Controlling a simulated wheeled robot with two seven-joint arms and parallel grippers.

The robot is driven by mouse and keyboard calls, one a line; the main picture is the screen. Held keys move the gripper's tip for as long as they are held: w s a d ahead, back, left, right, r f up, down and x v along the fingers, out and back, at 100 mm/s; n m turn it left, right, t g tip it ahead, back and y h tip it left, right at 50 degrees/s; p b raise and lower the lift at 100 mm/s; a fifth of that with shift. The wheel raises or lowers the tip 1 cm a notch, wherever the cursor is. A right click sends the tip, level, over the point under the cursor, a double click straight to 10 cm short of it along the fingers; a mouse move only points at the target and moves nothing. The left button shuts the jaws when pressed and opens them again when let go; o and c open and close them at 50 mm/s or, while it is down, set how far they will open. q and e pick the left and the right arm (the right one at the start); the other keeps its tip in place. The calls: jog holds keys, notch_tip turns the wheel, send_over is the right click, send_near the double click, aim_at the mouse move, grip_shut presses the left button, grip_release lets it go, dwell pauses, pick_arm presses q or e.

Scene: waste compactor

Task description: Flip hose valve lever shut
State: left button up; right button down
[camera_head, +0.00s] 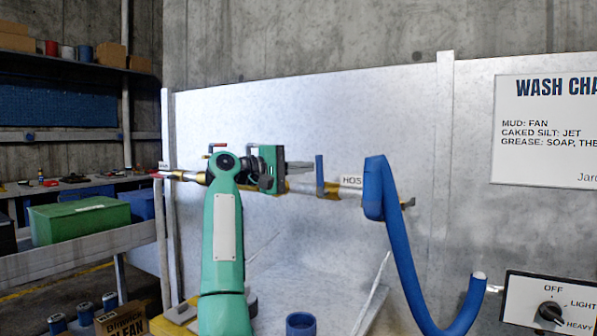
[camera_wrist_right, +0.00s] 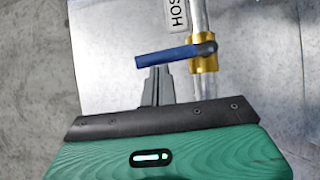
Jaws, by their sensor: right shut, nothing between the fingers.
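The blue hose valve lever (camera_head: 319,176) stands upright on a brass valve (camera_head: 331,190), crosswise to the horizontal pipe. In the right wrist view the lever (camera_wrist_right: 170,56) juts sideways from the brass valve (camera_wrist_right: 203,58), near the HOSE label (camera_wrist_right: 179,13). My right gripper (camera_head: 309,164) is shut and empty, just left of the lever and pointing at it. In the right wrist view the closed fingertips (camera_wrist_right: 157,72) sit right beside the lever's free half; I cannot tell whether they touch. My left gripper is out of view.
A blue hose (camera_head: 401,245) hangs right of the valve. A red-handled lever (camera_head: 217,146) and brass fitting (camera_head: 196,177) are left of my gripper. A metal panel (camera_head: 300,110) stands behind the pipe. A control box (camera_head: 550,303) is at the lower right.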

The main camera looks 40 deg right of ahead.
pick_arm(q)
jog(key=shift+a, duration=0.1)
pick_arm(e)
jog(key=shift+s+d+r+m, duration=0.1)
jog(key=shift+s+m, duration=0.15)
jog(key=shift+m, duration=0.05)
jog(key=shift+y, duration=0.3)
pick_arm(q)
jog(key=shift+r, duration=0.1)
